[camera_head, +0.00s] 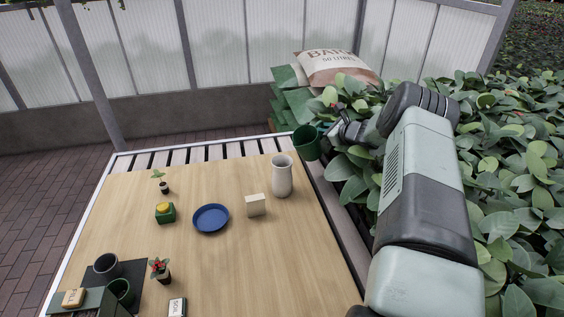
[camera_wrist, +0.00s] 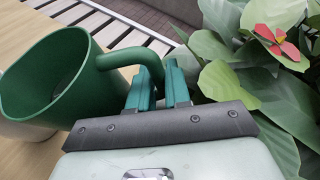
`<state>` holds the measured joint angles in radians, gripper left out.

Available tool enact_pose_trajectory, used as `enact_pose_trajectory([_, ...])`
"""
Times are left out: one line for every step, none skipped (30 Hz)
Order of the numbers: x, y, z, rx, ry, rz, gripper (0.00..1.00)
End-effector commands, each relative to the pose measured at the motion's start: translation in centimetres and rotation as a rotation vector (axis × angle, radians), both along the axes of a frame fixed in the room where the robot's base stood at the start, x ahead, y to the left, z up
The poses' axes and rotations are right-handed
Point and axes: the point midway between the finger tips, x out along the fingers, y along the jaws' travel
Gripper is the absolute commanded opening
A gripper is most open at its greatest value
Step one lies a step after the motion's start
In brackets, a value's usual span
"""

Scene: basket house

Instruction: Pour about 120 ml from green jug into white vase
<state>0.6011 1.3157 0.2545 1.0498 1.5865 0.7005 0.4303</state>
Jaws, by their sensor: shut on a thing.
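The green jug (camera_head: 306,142) is held up beyond the table's right edge, to the right of the white vase and a little farther back. The white vase (camera_head: 282,177) stands upright on the wooden table. In the wrist view the jug (camera_wrist: 50,80) fills the left side, its mouth tilted toward the camera. My gripper (camera_wrist: 158,85) is shut on the jug's handle; it also shows in the head view (camera_head: 335,128). A pale strip of the vase (camera_wrist: 22,130) shows behind the jug. I cannot see any liquid in the jug or vase.
A cream block (camera_head: 255,205) and a blue plate (camera_head: 211,218) lie left of the vase. Small potted plants, a green box (camera_head: 165,213) and dark pots (camera_head: 106,266) stand farther left. Leafy bushes (camera_head: 510,150) crowd my arm on the right. The table's (camera_head: 260,270) front middle is clear.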

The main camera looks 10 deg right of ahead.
Motion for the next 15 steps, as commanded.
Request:
enact_pose_trajectory([-0.2,0.3,0.7,-0.024,-0.016,-0.001,0.00])
enact_pose_trajectory([-0.3,0.5,1.0,-0.040,-0.027,-0.001,0.00])
enact_pose_trajectory([-0.4,0.7,1.4,-0.063,-0.041,-0.001,0.00])
enact_pose_trajectory([-0.6,1.0,1.6,-0.080,-0.051,0.001,0.00])
enact_pose_trajectory([-0.7,1.2,2.0,-0.096,-0.063,0.000,0.00])
enact_pose_trajectory([-0.9,1.5,2.3,-0.120,-0.077,0.001,0.00])
enact_pose_trajectory([-1.0,1.7,2.6,-0.138,-0.085,0.001,0.00])
enact_pose_trajectory([-1.1,1.9,2.9,-0.154,-0.097,0.001,0.00])
enact_pose_trajectory([-1.3,2.2,3.2,-0.177,-0.111,0.001,0.00])
enact_pose_trajectory([-1.4,2.4,3.5,-0.195,-0.122,0.001,0.00])
enact_pose_trajectory([-1.6,2.6,3.9,-0.217,-0.135,0.001,0.00])
enact_pose_trajectory([-1.7,2.9,4.5,-0.252,-0.158,0.000,0.00])
enact_pose_trajectory([-1.7,2.9,4.5,-0.260,-0.161,0.000,0.00])
enact_pose_trajectory([-1.7,2.8,4.4,-0.262,-0.162,-0.001,0.00])
enact_pose_trajectory([-1.8,2.8,4.5,-0.267,-0.165,-0.001,0.00])
